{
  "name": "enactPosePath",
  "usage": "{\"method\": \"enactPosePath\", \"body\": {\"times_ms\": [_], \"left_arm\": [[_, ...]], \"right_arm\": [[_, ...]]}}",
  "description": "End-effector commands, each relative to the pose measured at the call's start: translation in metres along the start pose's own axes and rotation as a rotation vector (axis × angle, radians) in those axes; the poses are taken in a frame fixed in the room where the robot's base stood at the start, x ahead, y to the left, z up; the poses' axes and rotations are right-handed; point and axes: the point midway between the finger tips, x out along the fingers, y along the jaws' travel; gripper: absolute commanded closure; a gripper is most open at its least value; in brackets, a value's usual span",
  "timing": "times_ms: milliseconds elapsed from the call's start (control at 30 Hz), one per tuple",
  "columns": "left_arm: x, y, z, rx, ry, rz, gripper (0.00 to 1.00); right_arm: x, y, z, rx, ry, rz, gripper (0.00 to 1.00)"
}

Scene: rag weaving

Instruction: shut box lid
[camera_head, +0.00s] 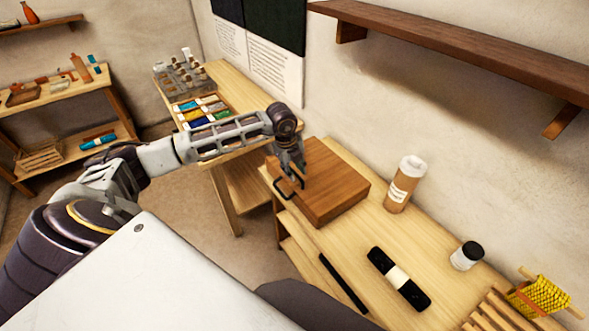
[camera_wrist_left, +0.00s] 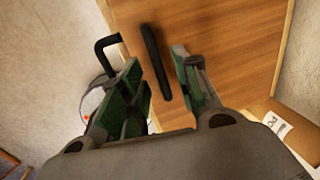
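The brown wooden box (camera_head: 335,185) stands on the left part of the pale table by the wall. Its top looks flat and the lid appears to lie down on it; I cannot make out a seam. A black handle (camera_head: 284,189) sticks out at its left side, and it also shows in the left wrist view (camera_wrist_left: 103,52). My left gripper (camera_head: 291,178) is over the box's left edge, pointing down. In the left wrist view its green-padded fingers are apart, with a dark bar (camera_wrist_left: 156,62) showing beyond the gap. Whether they touch the box is unclear. My right gripper is out of view.
A brown bottle with a white top (camera_head: 405,184) stands right of the box. A black roll with a white band (camera_head: 398,278), a dark stick (camera_head: 343,283) and a white jar (camera_head: 466,256) are on the table (camera_head: 400,232). A shelf (camera_head: 460,50) hangs above.

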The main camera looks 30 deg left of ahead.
Motion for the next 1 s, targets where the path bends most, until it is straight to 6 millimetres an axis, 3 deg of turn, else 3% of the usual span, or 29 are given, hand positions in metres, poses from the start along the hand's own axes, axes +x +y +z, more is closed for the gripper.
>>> {"method": "enactPosePath", "body": {"times_ms": [367, 600, 1000], "left_arm": [[0.0037, 0.0000, -0.0002, 0.000, 0.000, 0.000, 0.68], [0.0034, 0.0000, -0.0001, 0.000, 0.000, 0.000, 0.99], [0.0005, -0.0020, 0.0001, 0.000, 0.000, -0.001, 1.00]], "right_arm": [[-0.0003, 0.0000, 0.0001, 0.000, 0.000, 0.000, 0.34], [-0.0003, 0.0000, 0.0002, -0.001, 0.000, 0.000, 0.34], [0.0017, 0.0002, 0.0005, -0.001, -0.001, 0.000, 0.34]]}}
